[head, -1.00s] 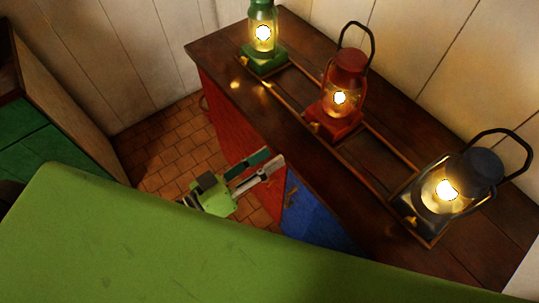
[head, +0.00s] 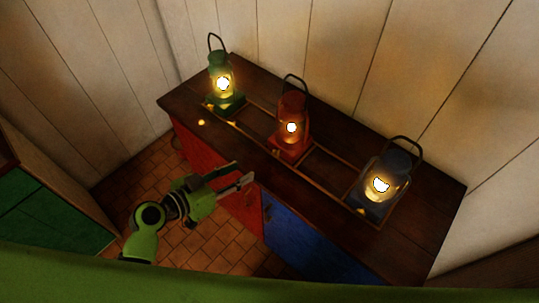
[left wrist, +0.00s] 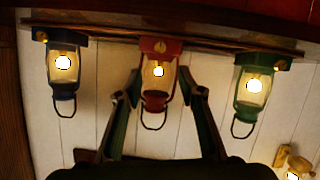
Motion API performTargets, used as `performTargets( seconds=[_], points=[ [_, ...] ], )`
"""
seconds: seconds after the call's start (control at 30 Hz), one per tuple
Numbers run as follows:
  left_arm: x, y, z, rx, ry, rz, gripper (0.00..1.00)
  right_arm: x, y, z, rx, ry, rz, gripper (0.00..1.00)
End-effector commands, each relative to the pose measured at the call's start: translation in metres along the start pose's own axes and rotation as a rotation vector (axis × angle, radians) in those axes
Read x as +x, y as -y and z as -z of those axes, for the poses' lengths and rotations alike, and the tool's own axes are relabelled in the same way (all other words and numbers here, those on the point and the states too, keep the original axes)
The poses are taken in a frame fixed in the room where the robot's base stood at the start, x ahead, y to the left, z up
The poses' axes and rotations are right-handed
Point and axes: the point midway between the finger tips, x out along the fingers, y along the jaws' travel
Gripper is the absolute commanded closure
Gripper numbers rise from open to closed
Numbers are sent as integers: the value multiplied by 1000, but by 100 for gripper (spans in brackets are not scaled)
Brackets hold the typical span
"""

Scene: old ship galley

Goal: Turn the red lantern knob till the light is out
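The red lantern (head: 291,125) stands lit in the middle of a row of three on a dark wooden counter, between a green lantern (head: 222,85) and a dark blue-grey lantern (head: 383,180), both lit. My left gripper (head: 243,172) is open and empty, in front of the counter's front edge, apart from the red lantern. The left wrist view shows the lanterns upside down. There the red lantern (left wrist: 157,98) appears between my open fingers (left wrist: 161,82), with a small brass knob (left wrist: 160,46) on its red base. My right gripper is not in view.
A low wooden rail (head: 322,154) surrounds the lantern bases. The counter (head: 420,230) has red and blue doors (head: 300,238) below. A plank wall stands behind, and a green-fronted cabinet (head: 60,215) at left. A brass lamp (left wrist: 292,168) glows in the wrist view's corner.

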Motion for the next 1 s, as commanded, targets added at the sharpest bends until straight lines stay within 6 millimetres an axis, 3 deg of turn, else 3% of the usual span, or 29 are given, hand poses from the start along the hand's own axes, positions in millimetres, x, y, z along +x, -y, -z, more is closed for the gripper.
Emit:
performTargets(
  seconds=[0.23,0.63,0.8,1.0],
  points=[
    [34,-1,2,-3,-2,-2,64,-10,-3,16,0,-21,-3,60],
    [111,-1,1,-2,0,-3,64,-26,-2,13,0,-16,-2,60],
    [129,0,-1,0,2,-1,64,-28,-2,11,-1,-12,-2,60],
    [136,0,-1,1,2,-1,64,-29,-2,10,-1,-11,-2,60]
  ],
)
